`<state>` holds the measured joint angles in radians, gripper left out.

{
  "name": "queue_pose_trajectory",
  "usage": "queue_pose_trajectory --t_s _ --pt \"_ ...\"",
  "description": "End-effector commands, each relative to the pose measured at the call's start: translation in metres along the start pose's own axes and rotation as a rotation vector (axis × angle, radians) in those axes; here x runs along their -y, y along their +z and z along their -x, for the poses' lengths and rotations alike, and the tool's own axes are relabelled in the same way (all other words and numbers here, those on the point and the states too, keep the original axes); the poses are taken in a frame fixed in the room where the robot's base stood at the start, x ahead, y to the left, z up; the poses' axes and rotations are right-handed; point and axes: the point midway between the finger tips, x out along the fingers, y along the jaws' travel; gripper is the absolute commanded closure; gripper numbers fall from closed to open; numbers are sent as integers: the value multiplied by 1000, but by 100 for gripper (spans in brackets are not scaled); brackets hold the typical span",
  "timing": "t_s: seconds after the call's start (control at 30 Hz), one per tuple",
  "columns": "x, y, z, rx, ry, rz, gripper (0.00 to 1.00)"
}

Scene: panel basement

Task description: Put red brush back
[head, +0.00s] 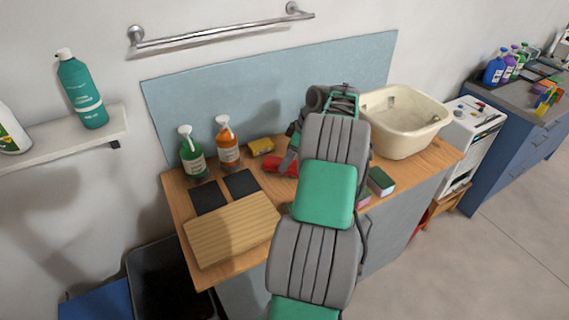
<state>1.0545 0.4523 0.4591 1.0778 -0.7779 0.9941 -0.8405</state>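A red object (281,166), likely the red brush, lies on or just above the wooden counter (177,190), left of my arm. Its right part is hidden by my arm and gripper. My gripper (290,157) reaches down at the red object's right side. Only a dark grey part of it shows, so I cannot tell whether its fingers are open or shut, or whether they touch the red object.
On the counter are a green spray bottle (192,156), an orange spray bottle (228,144), a yellow sponge (261,146), a wooden board (232,232), dark pads (209,197), a green sponge (381,181) and a cream basin (404,143). A black bin (170,285) stands below left.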

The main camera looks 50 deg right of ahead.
Motion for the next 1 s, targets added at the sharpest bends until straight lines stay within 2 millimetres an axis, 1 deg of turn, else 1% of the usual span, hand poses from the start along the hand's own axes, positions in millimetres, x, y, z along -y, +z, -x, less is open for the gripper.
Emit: queue_pose_trajectory --t_s 0.03,0.1,0.23,0.33,0.47,0.5,0.53,0.57,0.63,0.67,0.7,0.73,0.77,0.8,0.83,0.87,0.9,0.97,1.0 --pt "-2 0 14 -1 6 1 31" --pt "-2 0 34 -1 5 0 31" --pt "-1 0 64 0 1 0 31" --pt "-1 0 79 -1 1 0 31" --pt "0 0 85 0 -1 0 31" --pt "1 -2 85 0 -1 0 31" --pt "3 -7 86 1 0 -2 31" --pt "7 -16 86 2 1 -6 31" --pt "26 -52 87 7 4 -25 31" --pt "39 -73 88 11 6 -39 31" --pt "64 -105 89 17 11 -64 31" --pt "87 -128 89 21 16 -88 31" --pt "113 -149 89 26 23 -113 31" --pt "151 -172 88 32 33 -150 31" --pt "180 -185 88 36 43 -178 31" --pt "209 -194 87 39 52 -204 31" --pt "246 -200 86 41 67 -240 31" --pt "300 -197 83 42 91 -288 31" --pt "330 -189 81 40 108 -320 31"
